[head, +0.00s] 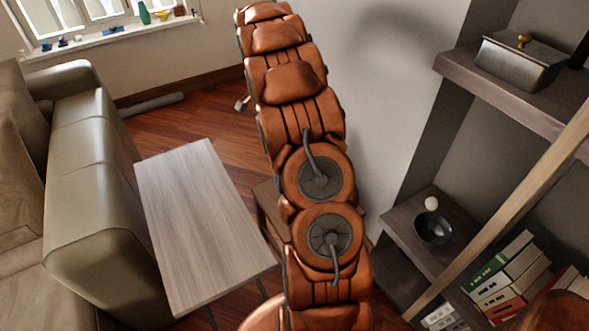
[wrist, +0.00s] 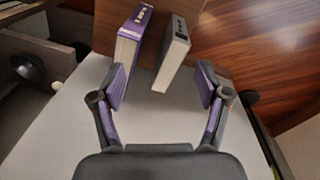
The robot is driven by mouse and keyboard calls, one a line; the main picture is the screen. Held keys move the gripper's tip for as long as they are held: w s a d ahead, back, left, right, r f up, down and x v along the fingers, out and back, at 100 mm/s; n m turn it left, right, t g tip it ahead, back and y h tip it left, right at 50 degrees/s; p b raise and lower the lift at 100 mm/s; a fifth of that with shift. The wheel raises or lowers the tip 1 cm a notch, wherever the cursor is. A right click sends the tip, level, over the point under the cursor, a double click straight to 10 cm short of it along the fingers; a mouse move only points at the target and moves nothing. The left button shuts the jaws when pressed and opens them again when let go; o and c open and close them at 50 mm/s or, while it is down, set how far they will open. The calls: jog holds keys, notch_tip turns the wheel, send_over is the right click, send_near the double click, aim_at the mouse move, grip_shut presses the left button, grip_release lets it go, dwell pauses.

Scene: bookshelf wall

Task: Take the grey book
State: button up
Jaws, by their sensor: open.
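The grey book (wrist: 181,45) stands at the top centre of the wrist view, its pale page edge facing left and down. A purple book (wrist: 139,21) stands just left of it, with a narrow gap between them. My gripper (wrist: 162,82) is open and empty. The grey book lies ahead of the space between the fingers, nearer the right finger. The left finger is close to the purple book's near end; I cannot tell if they touch. I cannot make out the grey book in the head view.
Shelves on the right hold a grey box (head: 513,62), a dark bowl (head: 434,229) and several books (head: 508,275). A pale wooden table (head: 205,225) stands beside a sofa (head: 95,190) at left.

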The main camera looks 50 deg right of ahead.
jog(key=d+f+m+b, duration=0.1)
jog(key=d+f, duration=0.3)
jog(key=w+d+f+m+b, duration=0.1)
jog(key=d+f, duration=0.3)
jog(key=d+f+m+b, duration=0.1)
jog(key=d+f+m, duration=0.1)
jog(key=d+f, duration=0.1)
jog(key=shift+w+d+f+t, duration=0.15)
jog(key=shift+d+f+t, duration=0.05)
jog(key=shift+f, duration=0.25)
jog(key=shift+w+d+f+t, duration=0.1)
jog(key=shift+d+f+t, duration=0.1)
jog(key=shift+f, duration=0.25)
jog(key=shift+d+f, duration=0.15)
jog(key=shift+f, duration=0.45)
notch_tip(320, 180, down, 7)
jog(key=shift+s, duration=0.1)
jog(key=shift+c, duration=0.3)
grip_shut()
jog(key=shift+r, duration=0.1)
